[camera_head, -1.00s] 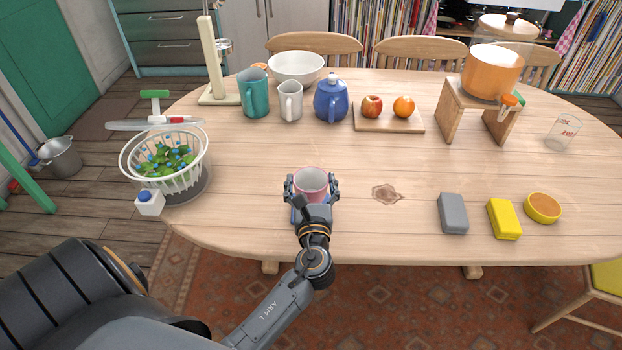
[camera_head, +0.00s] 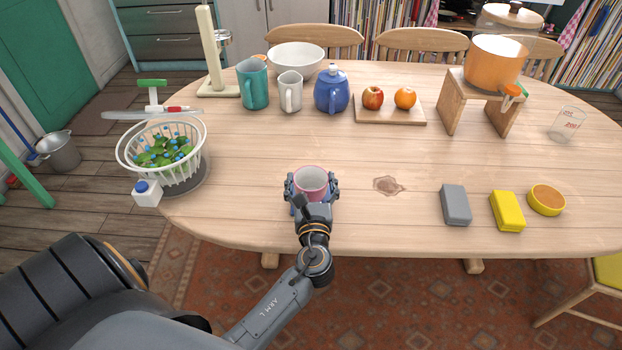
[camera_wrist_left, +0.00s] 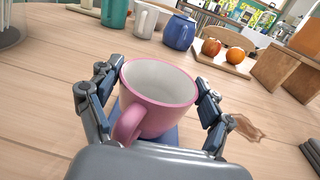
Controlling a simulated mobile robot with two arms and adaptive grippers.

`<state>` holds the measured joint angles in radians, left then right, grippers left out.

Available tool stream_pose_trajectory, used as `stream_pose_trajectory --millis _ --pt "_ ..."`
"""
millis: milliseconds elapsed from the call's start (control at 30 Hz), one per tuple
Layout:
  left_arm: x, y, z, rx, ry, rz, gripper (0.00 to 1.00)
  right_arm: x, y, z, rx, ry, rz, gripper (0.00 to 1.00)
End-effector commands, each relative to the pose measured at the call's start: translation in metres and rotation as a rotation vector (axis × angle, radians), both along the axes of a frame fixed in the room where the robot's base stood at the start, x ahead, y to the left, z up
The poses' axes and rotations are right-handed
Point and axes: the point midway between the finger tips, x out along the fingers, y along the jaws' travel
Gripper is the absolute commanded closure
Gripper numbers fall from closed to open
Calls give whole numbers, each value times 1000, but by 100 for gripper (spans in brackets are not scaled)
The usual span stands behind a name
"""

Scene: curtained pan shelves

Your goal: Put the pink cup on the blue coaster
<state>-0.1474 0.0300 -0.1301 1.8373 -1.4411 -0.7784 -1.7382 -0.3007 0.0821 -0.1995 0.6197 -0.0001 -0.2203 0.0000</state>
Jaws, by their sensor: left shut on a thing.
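The pink cup (camera_head: 311,182) is upright near the front edge of the table, with a pale inside. My left gripper (camera_head: 312,188) is shut on it, one finger on each side. In the left wrist view the cup (camera_wrist_left: 160,97) has its handle toward the wrist. The blue coaster (camera_wrist_left: 172,137) shows below the cup in that view, mostly hidden by the cup and my gripper. I cannot tell whether the cup's base touches it. My right gripper is not in view.
A salad basket (camera_head: 165,155) stands at the left. A grey block (camera_head: 456,204), a yellow block (camera_head: 507,211) and a round yellow dish (camera_head: 546,199) lie at the right. Mugs, a blue teapot (camera_head: 331,92) and a fruit board (camera_head: 390,114) are behind. The table around the cup is clear.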

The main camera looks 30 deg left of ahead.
Motion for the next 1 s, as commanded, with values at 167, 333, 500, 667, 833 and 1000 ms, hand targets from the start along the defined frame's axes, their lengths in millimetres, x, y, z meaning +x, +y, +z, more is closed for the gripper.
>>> stream_pose_trajectory --millis 167,333,500,667,833,1000 --pt "0 0 0 1 -1 0 59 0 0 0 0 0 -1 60" --pt "0 0 0 0 -1 0 59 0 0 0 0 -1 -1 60" --pt "0 0 -2 0 -1 0 59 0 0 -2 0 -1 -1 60" --pt "0 0 -4 0 -1 0 59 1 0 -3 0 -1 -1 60" --pt "0 0 -4 0 -1 0 0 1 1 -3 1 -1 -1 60" --pt "0 0 -4 -1 -1 0 0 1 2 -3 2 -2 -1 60"
